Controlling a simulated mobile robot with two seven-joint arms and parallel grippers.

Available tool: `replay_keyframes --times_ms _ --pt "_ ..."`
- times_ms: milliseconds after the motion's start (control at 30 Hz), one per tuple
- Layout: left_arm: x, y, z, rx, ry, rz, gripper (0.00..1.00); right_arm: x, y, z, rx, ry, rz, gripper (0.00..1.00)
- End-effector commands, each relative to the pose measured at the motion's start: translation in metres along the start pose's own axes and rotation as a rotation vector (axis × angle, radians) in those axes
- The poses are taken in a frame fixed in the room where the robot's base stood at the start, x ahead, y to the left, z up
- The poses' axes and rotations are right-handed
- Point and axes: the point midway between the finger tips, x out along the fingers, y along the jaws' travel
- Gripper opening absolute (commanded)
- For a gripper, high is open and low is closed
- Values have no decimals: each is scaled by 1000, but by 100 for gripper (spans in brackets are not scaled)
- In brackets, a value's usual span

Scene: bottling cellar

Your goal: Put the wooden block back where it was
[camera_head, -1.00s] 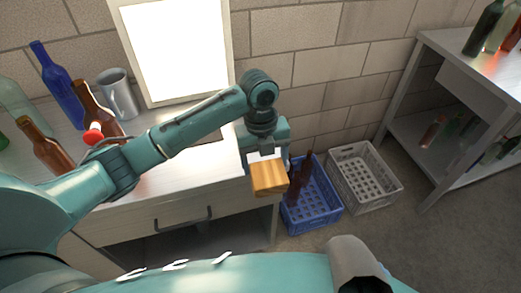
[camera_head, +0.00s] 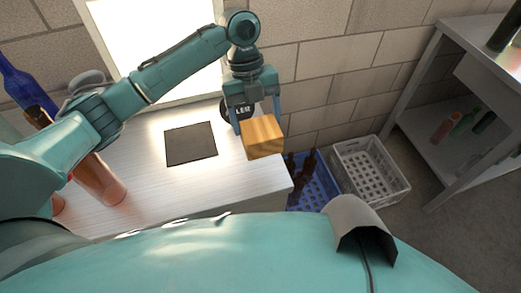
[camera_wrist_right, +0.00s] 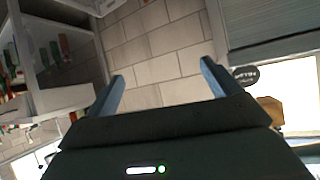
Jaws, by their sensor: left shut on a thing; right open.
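The wooden block (camera_head: 263,138) is an orange-brown block held in my left gripper (camera_head: 257,121) in the head view. The left fingers are shut on its two sides. The block shows over the right end of the white bench top (camera_head: 225,182); I cannot tell its height above it. A dark square mat (camera_head: 190,143) lies bare on the bench, left of the block. My right gripper (camera_wrist_right: 163,86) is open and empty in the right wrist view, facing the brick wall. A tan shape (camera_wrist_right: 271,110) at the right there may be the block.
A bright panel (camera_head: 150,50) stands at the back of the bench. Brown bottles (camera_head: 100,180) and a blue bottle (camera_head: 25,82) are at the left. A blue crate (camera_head: 318,185) with bottles and a grey crate (camera_head: 370,170) stand right of the bench. A shelf (camera_head: 440,100) stands far right.

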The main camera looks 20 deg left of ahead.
Motion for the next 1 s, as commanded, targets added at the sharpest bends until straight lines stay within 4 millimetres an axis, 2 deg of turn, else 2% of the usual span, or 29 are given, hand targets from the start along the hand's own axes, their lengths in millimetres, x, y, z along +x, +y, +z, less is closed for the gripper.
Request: replay_keyframes --times_ms 133,333,567,733,967,1000 --pt "12 1 3 -1 3 2 41 -2 -1 2 2 -6 0 89" --pt "47 3 14 -1 3 2 41 -6 -2 8 6 -23 -2 89" --pt "66 4 20 0 1 0 41 -6 -2 11 7 -30 0 89" --pt "88 6 26 -1 2 2 41 -6 -1 10 7 -30 1 89" --pt "96 6 29 2 -1 -1 41 -4 0 8 6 -25 4 89" --pt "97 6 29 2 -1 1 74 -4 0 7 6 -24 4 89"
